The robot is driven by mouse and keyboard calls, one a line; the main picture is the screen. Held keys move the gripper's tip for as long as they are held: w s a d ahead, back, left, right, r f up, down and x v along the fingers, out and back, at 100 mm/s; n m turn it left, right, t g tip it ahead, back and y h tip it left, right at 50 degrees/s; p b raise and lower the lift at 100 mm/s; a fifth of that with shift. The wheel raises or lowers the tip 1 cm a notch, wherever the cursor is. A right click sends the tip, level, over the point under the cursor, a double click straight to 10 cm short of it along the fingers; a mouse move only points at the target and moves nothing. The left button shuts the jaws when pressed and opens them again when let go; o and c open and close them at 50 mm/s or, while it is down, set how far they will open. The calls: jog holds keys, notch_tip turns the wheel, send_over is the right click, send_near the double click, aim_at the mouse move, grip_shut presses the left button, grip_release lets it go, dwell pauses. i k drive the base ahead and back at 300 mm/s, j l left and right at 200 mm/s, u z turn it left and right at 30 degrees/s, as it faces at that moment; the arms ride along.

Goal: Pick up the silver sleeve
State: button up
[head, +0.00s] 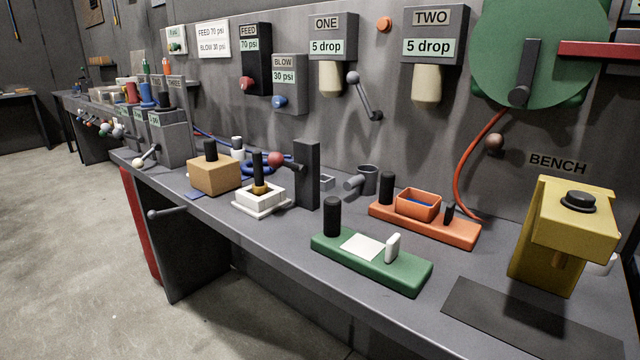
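No part is plainly a silver sleeve. A small grey cup-like cylinder (369,178) stands on the bench behind the orange base, with a short grey cylinder (353,185) lying against its left side. Either may be the sleeve; I cannot tell. A small grey open block (326,183) sits left of them, partly behind a dark upright post. My gripper is not in view.
The grey bench (285,236) holds a green base (370,262), an orange base (424,226), a white fixture (261,199), a dark upright post (307,174), a tan block (215,174) and a yellow press (566,235). Floor (70,260) is clear at left.

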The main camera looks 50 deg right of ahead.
aim_at(327, 182)
jog(key=i+l, duration=0.1)
jog(key=i, duration=0.4)
jog(key=i+l, duration=0.1)
jog(key=i, duration=0.4)
jog(key=i+z, duration=0.2)
jog(key=i, duration=0.55)
jog(key=i+z, duration=0.25)
jog(key=i, duration=0.45)
jog(key=z, duration=1.35)
jog(key=j, duration=0.1)
